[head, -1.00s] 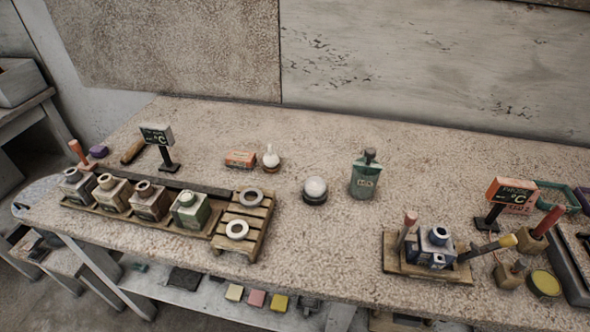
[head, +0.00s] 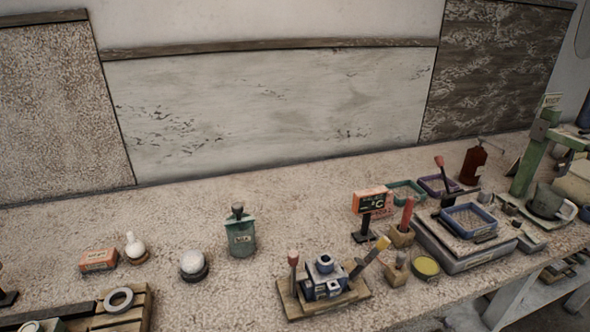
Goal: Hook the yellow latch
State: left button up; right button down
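A wooden board (head: 344,301) on the bench carries a blue block-shaped device (head: 325,275) with a round opening on top. A stick with a yellow end (head: 382,243) leans up to the right beside it; it is the most latch-like yellow thing, but I cannot tell whether it is the latch or whether it is hooked. A red-tipped lever (head: 293,266) stands upright at the device's left. Neither of my grippers is in the head view.
A white sphere on a dark base (head: 193,265) and a green bottle (head: 240,232) stand to the left. A red-topped post in a wooden block (head: 405,222), a round yellow dish (head: 426,267) and a grey stand with a blue tray (head: 468,222) are at the right. The bench behind the board is mostly clear.

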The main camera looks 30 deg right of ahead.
aim_at(385, 242)
jog(key=z, duration=1.55)
jog(key=i+l, duration=0.15)
jog(key=l, duration=0.3)
jog(key=i+l, duration=0.1)
jog(key=l, duration=0.35)
jog(key=i+l, duration=0.15)
jog(key=l, duration=0.25)
jog(key=i+l, duration=0.1)
jog(key=l, duration=0.35)
jog(key=u, duration=0.05)
